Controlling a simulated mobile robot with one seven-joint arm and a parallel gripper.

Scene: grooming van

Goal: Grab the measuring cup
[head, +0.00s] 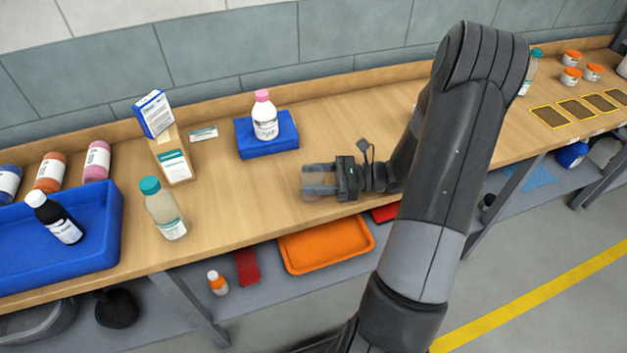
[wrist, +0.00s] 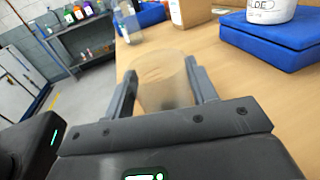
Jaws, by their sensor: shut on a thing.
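The measuring cup (wrist: 163,80) is a clear, see-through cup. In the wrist view it stands between the two fingers of my gripper (wrist: 160,92), which are shut on its sides. In the head view my gripper (head: 318,180) is low over the front part of the wooden counter, fingers pointing left. The cup (head: 313,197) shows only faintly there, mostly hidden by the fingers. I cannot tell whether its base touches the counter.
A blue box (head: 250,142) bearing a pink-capped white bottle (head: 264,118) stands behind my gripper. A teal-capped bottle (head: 164,210), a carton (head: 172,160) and a blue tray (head: 105,235) are to the left. An orange tray (head: 325,245) lies below. Bare counter surrounds my gripper.

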